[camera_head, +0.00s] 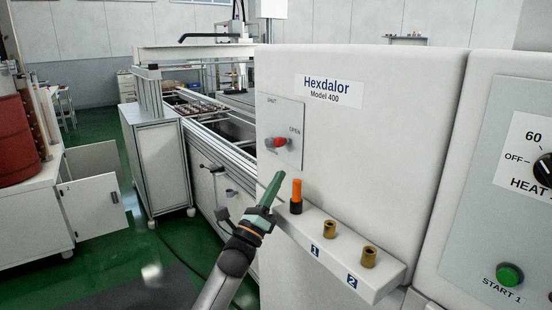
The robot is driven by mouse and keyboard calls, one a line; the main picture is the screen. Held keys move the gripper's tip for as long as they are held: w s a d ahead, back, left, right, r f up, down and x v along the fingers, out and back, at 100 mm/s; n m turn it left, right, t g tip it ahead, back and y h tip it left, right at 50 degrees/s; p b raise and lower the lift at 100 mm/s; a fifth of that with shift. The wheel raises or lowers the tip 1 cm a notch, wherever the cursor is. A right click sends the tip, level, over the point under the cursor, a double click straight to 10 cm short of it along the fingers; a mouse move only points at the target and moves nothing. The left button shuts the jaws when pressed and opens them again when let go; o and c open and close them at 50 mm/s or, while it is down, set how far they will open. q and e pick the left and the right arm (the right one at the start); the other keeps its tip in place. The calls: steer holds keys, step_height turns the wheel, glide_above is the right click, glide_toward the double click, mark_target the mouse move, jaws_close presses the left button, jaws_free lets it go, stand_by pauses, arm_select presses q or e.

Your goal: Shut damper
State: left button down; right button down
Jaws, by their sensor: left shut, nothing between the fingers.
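The damper lever (280,142) has a red grip and sits on a grey plate (285,112) on the white Hexdalor machine. The plate is marked SHUT at its upper left and OPEN at its right. The lever lies roughly level, its red end to the right on the OPEN side. My left gripper (275,184) has dark green fingers, shut and empty. It is below the lever and apart from it in the picture, with its tips pointing up. My right gripper is not in view.
An orange and black piece (296,196) stands on the white ledge (375,290) just right of my left gripper. Two brass sockets (329,229) are further along. A panel with a dial (543,170) and green button (510,275) is at right. A conveyor (225,135) runs behind.

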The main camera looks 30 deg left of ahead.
arm_select(q)
steer(key=shift+w+a+r+p, duration=0.2)
steer(key=shift+w+a+r, duration=0.15)
steer(key=shift+r, duration=0.4)
steer(key=shift+w+a+r+p, duration=0.2)
steer(key=shift+w+r, duration=0.25)
steer(key=shift+r, duration=0.25)
steer(key=shift+w+a+r+p, duration=0.15)
steer(key=shift+w+a+r, duration=0.2)
steer(key=shift+r, duration=0.4)
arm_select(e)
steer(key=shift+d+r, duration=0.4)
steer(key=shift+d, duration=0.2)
arm_select(q)
steer(key=shift+r, duration=0.1)
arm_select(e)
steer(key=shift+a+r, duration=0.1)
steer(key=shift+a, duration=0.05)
